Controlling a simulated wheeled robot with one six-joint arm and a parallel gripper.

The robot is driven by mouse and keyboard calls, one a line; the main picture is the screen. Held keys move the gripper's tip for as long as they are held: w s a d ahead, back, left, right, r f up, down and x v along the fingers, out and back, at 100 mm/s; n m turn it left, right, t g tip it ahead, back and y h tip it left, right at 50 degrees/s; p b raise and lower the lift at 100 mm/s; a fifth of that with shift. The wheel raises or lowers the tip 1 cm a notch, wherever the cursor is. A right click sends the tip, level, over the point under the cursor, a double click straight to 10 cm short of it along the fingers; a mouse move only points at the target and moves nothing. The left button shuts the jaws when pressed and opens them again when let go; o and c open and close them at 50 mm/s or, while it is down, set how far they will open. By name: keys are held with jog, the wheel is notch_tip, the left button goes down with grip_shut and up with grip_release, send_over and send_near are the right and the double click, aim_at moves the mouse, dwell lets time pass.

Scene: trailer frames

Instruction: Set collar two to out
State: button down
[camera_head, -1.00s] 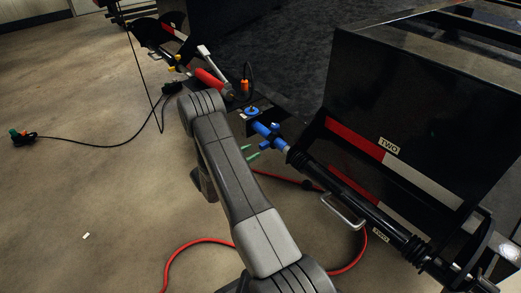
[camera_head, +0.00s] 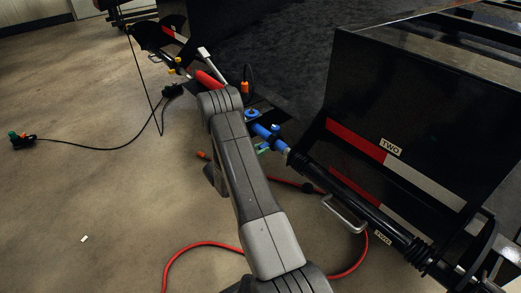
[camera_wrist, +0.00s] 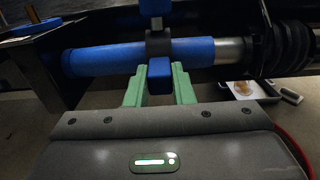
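A blue sleeve (camera_head: 261,130) sits on the bar left of the trailer frame marked TWO (camera_head: 390,146). In the wrist view the blue sleeve (camera_wrist: 100,58) lies across the picture, with bare metal rod at its right. A dark collar (camera_wrist: 158,43) rings it, with one blue block above and another blue block (camera_wrist: 160,76) below, facing me. My gripper (camera_wrist: 160,72) has green fingers on either side of the lower block, their tips near the collar. The fingers are apart; whether they touch the block is hard to tell. My arm partly hides the bar in the head view.
A black ribbed boot (camera_wrist: 290,48) is at the right of the rod. A metal handle (camera_head: 343,213) hangs from the bar. A red hose (camera_head: 200,246) lies on the floor, and a black cable (camera_head: 95,148) lies at the left. The floor at the left is mostly clear.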

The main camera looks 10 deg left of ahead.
jog(key=shift+s+d+p, duration=0.2)
jog(key=shift+s+d, duration=0.6)
jog(key=shift+d, duration=0.2)
jog(key=shift+s+d+p, duration=0.15)
jog(key=shift+s+d, duration=0.6)
jog(key=shift+d, duration=0.2)
jog(key=c, duration=1.3)
grip_release()
jog(key=shift+o, duration=0.3)
jog(key=shift+a, duration=0.1)
jog(key=p+v, duration=0.3)
jog(key=v, duration=1)
jog(key=shift+s+a, duration=0.15)
jog(key=shift+s, duration=0.15)
